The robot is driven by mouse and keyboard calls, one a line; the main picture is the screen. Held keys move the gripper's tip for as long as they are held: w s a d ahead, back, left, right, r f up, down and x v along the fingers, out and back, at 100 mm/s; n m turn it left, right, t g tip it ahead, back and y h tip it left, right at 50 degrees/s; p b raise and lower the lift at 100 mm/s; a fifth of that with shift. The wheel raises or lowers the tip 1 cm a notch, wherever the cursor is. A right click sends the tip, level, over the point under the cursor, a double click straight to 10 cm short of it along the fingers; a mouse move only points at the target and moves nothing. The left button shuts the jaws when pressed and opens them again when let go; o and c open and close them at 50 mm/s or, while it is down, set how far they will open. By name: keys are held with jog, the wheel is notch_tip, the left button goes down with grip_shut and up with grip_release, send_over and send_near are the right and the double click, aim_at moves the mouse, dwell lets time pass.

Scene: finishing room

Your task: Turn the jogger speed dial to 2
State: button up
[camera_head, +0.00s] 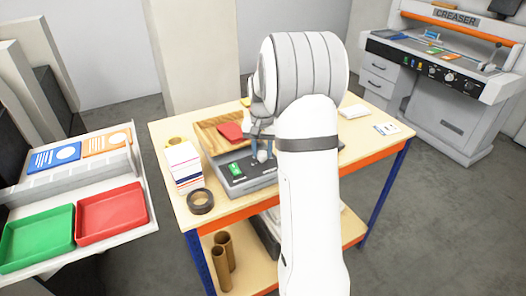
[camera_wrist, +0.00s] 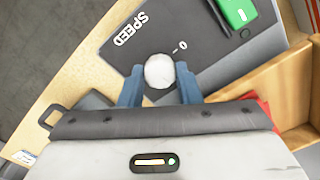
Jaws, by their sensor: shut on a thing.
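The jogger (camera_head: 243,184) is a dark grey machine on the worktable, with a green switch (camera_head: 236,169) on its sloped panel. In the wrist view the panel (camera_wrist: 200,62) carries the word SPEED, a 0 with a short tick, and the green switch (camera_wrist: 236,12). The speed dial (camera_wrist: 159,70) is a round pale knob beside the 0. My gripper (camera_wrist: 159,82) has its two blue fingers on either side of the dial, shut on it. In the head view my gripper (camera_head: 261,150) is partly hidden by my arm. No pointer on the dial and no 2 can be made out.
A wooden tray (camera_head: 207,134) with a red item stands behind the jogger. A paper stack (camera_head: 183,163) and a dark tape roll (camera_head: 200,201) are left of it. A green tray (camera_head: 38,238) and a red tray (camera_head: 111,214) sit far left; a creaser (camera_head: 445,80) stands back right.

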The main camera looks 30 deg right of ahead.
aim_at(262, 153)
jog(key=m, duration=0.4)
jog(key=shift+b, duration=0.3)
jog(key=shift+m, duration=1.8)
jog(key=shift+r, duration=0.1)
jog(key=o, duration=1)
jog(key=shift+c, duration=0.2)
notch_tip(262, 153, up, 7)
jog(key=shift+r+b, duration=0.1)
jog(key=shift+b, duration=0.4)
jog(key=shift+r, duration=0.25)
